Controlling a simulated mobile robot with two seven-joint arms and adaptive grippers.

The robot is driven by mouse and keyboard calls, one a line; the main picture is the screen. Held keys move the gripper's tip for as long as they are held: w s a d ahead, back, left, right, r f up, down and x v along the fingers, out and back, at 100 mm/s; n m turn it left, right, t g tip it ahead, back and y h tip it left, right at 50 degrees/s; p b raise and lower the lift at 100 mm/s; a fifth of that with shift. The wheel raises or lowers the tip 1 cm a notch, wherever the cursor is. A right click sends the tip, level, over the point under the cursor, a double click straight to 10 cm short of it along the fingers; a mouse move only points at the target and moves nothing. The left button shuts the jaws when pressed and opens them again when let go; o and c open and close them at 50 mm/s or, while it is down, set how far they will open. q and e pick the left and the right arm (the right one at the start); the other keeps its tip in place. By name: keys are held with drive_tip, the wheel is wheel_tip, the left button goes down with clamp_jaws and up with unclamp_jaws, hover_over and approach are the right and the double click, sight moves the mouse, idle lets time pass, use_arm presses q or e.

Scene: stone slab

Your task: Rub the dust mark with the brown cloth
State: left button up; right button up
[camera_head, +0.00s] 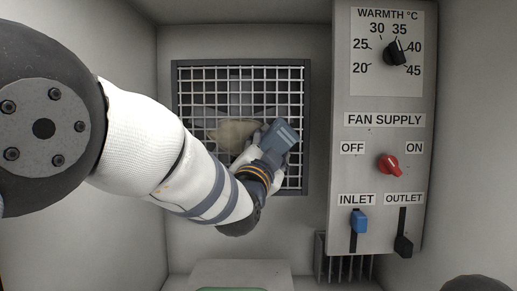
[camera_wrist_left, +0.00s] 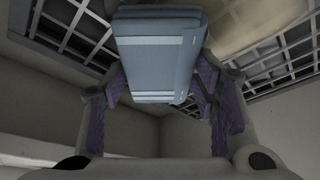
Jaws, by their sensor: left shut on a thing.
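A tan, blurry-edged patch (camera_head: 232,132), which looks like the dust mark, lies on the grid panel (camera_head: 307,90) on the back wall. It also shows at the upper right of the left wrist view (camera_wrist_left: 258,22). My left gripper (camera_head: 266,152) is in front of the grid's lower right part, just right of the patch. It is shut on a blue-grey, block-like folded thing (camera_head: 284,136) with pale lines, which fills the upper middle of the left wrist view (camera_wrist_left: 160,55). I see no brown cloth. Whether the held thing touches the grid cannot be told. My right gripper is not in view.
A control panel (camera_head: 378,230) on the right carries a black dial (camera_head: 394,53), a red knob (camera_head: 388,164), a blue inlet slider (camera_head: 359,221) and a black outlet slider (camera_head: 403,246). A grey box (camera_head: 240,271) stands at the bottom. A dark finned part (camera_head: 343,266) sits below the panel.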

sight(274, 132)
use_arm(q)
drive_tip(key=shift+a, duration=7.5)
drive_tip(key=shift+r, duration=1.5)
drive_tip(key=shift+d, duration=7.65)
drive_tip(key=shift+a, duration=7.65)
drive_tip(key=shift+s, duration=2.95)
